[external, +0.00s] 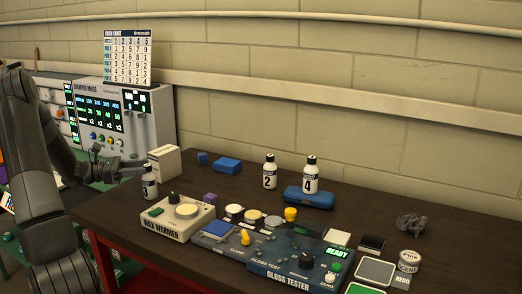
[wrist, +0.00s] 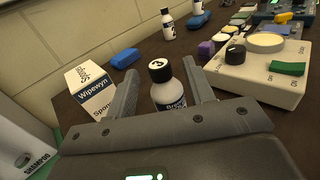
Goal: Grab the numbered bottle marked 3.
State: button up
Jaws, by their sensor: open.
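The bottle marked 3 (wrist: 167,90) is white with a black cap, and the 3 shows on the cap. In the wrist view it stands between my two fingers, with a gap visible on each side. My gripper (wrist: 160,66) is open, and its body hides the bottle's lower part. In the external view a bottle (external: 149,187) with a dark cap stands at the table's left end, beside my gripper (external: 136,171); its number is not readable there. Bottle 2 (external: 270,177) and bottle 4 (external: 310,182) stand farther right, with bottle 4 at a blue case (external: 308,198).
A white Wipewyn sponge box (wrist: 91,91) stands left of my fingers, with a blue block (wrist: 125,58) behind it. The wax warmer (wrist: 258,75) is close on the right. Bare tabletop lies behind the bottles.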

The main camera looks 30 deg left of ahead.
aim_at(147, 165)
jog(key=x, duration=0.3)
jog(key=shift+w+f, duration=0.1)
jog(key=shift+w, duration=0.05)
grip_shut()
dwell(0.3)
